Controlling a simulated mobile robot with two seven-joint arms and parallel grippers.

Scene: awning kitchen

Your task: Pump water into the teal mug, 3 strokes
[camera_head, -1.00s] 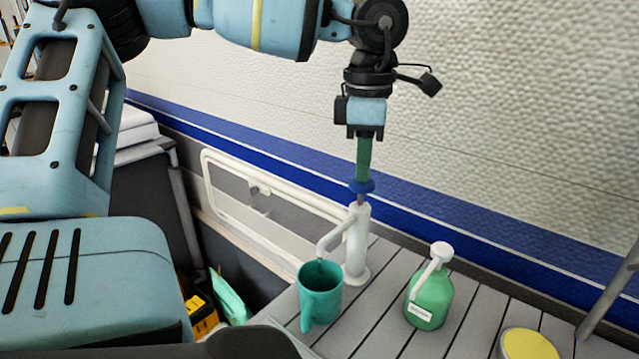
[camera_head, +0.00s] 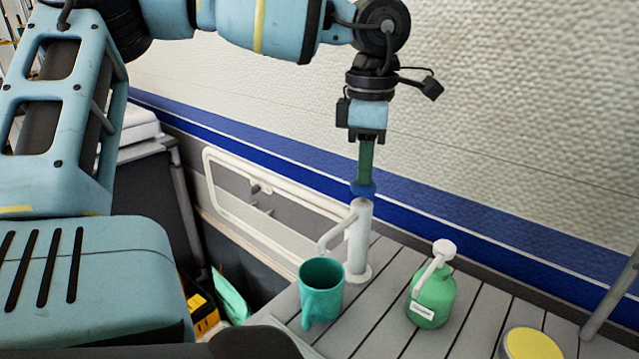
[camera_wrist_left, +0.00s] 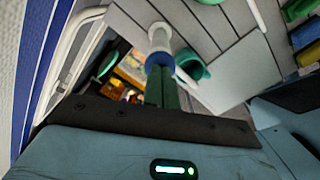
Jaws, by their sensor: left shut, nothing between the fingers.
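The teal mug (camera_head: 322,292) stands upright on the slatted grey counter, its opening under the spout of the white pump (camera_head: 359,245). Its inside is too dark to tell a water level. The pump's blue knob (camera_head: 363,189) sits low on top of the pump body. My left gripper (camera_head: 365,180) points straight down, its green fingers shut with nothing between them, tips at the knob. In the left wrist view the fingers (camera_wrist_left: 162,88) reach to the blue knob (camera_wrist_left: 159,60), with the teal mug (camera_wrist_left: 190,68) beside the pump. My right gripper is not in view.
A green soap bottle (camera_head: 432,296) with a white pump top stands right of the mug. A yellow-topped round item (camera_head: 530,344) is at the front right. A white-framed window (camera_head: 262,195) is behind, and a grey leg slants in at right.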

